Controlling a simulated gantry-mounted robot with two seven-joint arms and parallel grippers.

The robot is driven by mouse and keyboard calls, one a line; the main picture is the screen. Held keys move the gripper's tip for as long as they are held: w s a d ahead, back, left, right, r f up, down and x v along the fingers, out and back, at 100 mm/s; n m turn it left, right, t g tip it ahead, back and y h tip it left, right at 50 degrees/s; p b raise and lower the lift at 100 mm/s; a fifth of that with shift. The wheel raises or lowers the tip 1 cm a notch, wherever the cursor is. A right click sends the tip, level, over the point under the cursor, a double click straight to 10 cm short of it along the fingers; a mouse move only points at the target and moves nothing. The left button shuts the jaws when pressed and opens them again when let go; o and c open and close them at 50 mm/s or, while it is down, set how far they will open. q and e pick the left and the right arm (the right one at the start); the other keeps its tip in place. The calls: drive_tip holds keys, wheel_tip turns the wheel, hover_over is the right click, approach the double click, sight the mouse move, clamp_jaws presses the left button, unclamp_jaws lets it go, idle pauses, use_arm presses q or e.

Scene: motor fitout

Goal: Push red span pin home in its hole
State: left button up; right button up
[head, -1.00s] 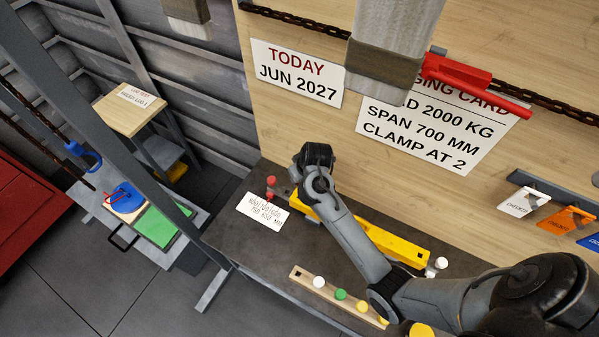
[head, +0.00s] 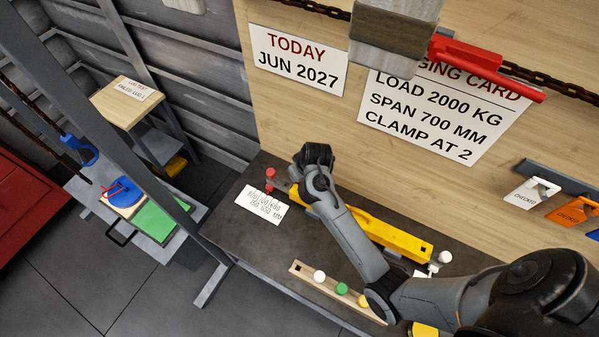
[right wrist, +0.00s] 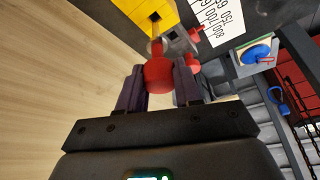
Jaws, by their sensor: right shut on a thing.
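My right gripper (right wrist: 158,72) is shut on the red span pin (right wrist: 158,78), whose round red head sits between the dark fingers in the right wrist view. Just beyond the head is the end of the yellow beam (right wrist: 152,16) with a dark square hole. A pale metallic part shows between head and beam; I cannot tell how deep the pin sits. In the head view the yellow beam (head: 405,240) lies along the bench, and my right arm covers its middle. The fingers and held pin are hidden there. My left gripper is not in view.
Other red knobs (head: 270,174) stand by the beam's left end, beside a white span label (head: 260,205). A wooden strip (head: 330,290) with white, green and yellow knobs lies in front. A white knob (head: 445,257) is at the beam's right end. A wooden board stands behind.

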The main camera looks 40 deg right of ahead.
drive_tip(key=shift+r, duration=0.1)
idle(0.4)
drive_tip(key=shift+p, duration=0.35)
idle(0.3)
idle(0.4)
drive_tip(key=shift+p, duration=0.35)
drive_tip(key=shift+p, duration=0.35)
idle(0.3)
drive_tip(key=shift+f, duration=0.45)
idle(0.3)
drive_tip(key=shift+f+b, duration=0.75)
drive_tip(key=shift+f, duration=0.05)
drive_tip(key=shift+f+b, duration=0.55)
drive_tip(key=shift+f, duration=0.4)
